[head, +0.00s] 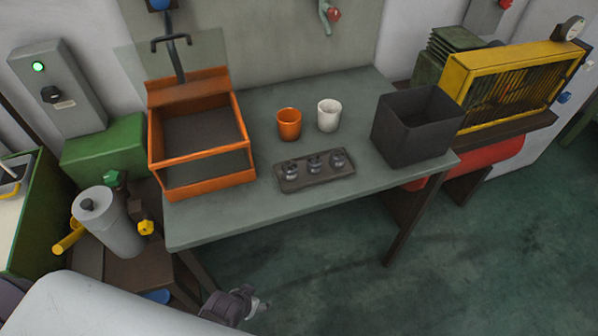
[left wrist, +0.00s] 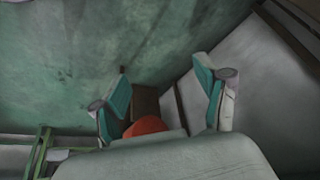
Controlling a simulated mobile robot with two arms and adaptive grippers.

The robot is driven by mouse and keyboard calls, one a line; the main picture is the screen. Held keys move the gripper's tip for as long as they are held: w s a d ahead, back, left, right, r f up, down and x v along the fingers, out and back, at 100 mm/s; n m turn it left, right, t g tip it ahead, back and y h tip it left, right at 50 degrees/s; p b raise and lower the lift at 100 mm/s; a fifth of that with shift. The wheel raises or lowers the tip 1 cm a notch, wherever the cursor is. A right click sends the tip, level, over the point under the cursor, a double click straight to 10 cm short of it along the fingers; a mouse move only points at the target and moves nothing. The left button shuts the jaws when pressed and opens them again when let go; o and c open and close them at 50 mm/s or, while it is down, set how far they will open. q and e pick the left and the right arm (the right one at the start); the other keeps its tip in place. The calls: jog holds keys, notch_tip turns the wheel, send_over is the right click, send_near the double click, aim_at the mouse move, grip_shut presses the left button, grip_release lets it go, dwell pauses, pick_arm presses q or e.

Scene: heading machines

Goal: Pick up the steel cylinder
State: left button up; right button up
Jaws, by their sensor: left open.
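Several small steel cylindrical pieces stand in a row on a dark tray (head: 316,180) on the bench: a left one (head: 290,169), a middle one (head: 314,164) and a right one (head: 338,159). I cannot tell which is the steel cylinder meant. My left gripper (head: 256,306) is low in front of the bench's front edge, apart from the tray. In the left wrist view its teal-padded fingers (left wrist: 162,98) are spread and hold nothing. No steel piece shows in that view. My right gripper is not in view.
An orange open box (head: 203,190), an orange cup (head: 289,124), a white cup (head: 329,115) and a dark bin (head: 418,125) stand on the grey bench (head: 235,210). A yellow-framed machine (head: 512,82) is at right. Bench around the tray's front is clear.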

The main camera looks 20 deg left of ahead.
aim_at(288, 169)
pick_arm(q)
jog(key=w+d+r+t+h, duration=0.15)
jog(key=w+r, duration=0.25)
jog(key=r, duration=0.9)
jog(key=w+r+t+y, duration=0.1)
jog(key=w+r+t, duration=0.3)
jog(key=r, duration=0.9)
jog(key=w+r+t, duration=0.1)
jog(key=w, duration=0.1)
jog(key=w+r+t+h, duration=0.1)
jog(key=w+r, duration=0.1)
jog(key=w, duration=0.1)
jog(key=w+r+t, duration=0.1)
jog(key=w+r, duration=0.1)
jog(key=w, duration=0.1)
jog(key=shift+w+a+b, duration=0.1)
jog(key=shift+w+b, duration=0.15)
jog(key=shift+b, duration=0.05)
jog(key=x, duration=0.7)
jog(key=shift+w+p, duration=0.2)
jog(key=shift+p, duration=0.15)
jog(key=p+x, duration=0.1)
jog(key=x, duration=0.4)
jog(key=shift+w, duration=0.2)
jog(key=shift+w+f, duration=0.3)
jog(key=shift+w, duration=0.05)
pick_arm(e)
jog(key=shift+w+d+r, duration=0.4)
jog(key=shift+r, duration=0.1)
